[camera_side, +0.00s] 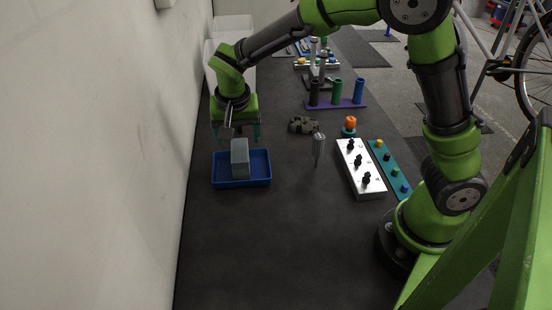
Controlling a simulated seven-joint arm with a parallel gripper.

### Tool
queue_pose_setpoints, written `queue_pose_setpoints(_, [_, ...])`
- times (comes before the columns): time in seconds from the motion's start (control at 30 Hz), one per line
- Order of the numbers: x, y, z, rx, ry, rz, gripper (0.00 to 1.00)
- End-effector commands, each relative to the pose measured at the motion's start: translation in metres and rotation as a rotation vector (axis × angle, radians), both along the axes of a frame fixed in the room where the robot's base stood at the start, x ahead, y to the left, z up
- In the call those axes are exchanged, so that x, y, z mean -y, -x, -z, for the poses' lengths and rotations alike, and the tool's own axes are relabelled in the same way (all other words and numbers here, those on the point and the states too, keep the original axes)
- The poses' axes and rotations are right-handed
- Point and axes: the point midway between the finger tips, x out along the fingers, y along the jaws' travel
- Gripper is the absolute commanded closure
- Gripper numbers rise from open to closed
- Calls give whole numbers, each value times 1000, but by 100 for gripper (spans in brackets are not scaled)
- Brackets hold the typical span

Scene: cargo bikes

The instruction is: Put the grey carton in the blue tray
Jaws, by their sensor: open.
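The grey carton (240,158) stands upright inside the blue tray (262,179), a little left of the tray's middle. The tray lies on the dark table on the left side of the view. My gripper (236,137) is open, with its teal fingers apart, above and just behind the carton. No contact between the fingers and the carton can be made out. The far side of the carton and part of the tray's floor are hidden.
To the right are a dark lumpy object (302,125), a grey upright tool (318,148), an orange-topped piece (350,124), a white block with black knobs (351,160) and a teal button strip (381,153). A purple rack (347,104) with cylinders is behind. The front table is clear.

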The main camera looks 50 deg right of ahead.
Motion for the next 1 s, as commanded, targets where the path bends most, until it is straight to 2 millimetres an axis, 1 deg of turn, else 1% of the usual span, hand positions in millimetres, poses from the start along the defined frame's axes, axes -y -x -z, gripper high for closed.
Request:
queue_pose_setpoints(0.07, [0,2,-7,2,-6,-1,22])
queue_pose_setpoints(0.17, [4,11,-19,8,-45,-13,22])
queue_pose_setpoints(0.27, [13,29,-41,29,-122,-48,22])
queue_pose_setpoints(0.37, [22,58,-68,76,-205,-112,22])
queue_pose_setpoints(0.4, [25,71,-78,101,-232,-143,22])
queue_pose_setpoints(0.47, [29,91,-93,145,-262,-191,22])
queue_pose_setpoints(0.5, [32,104,-100,176,-273,-225,22])
queue_pose_setpoints(0.6, [36,136,-116,260,-277,-304,22])
queue_pose_setpoints(0.7, [37,162,-124,333,-255,-373,22])
queue_pose_setpoints(0.8, [38,181,-126,384,-219,-424,22])
queue_pose_setpoints(0.9, [38,191,-125,414,-194,-453,22])
queue_pose_setpoints(1.0, [38,195,-124,424,-180,-467,22])
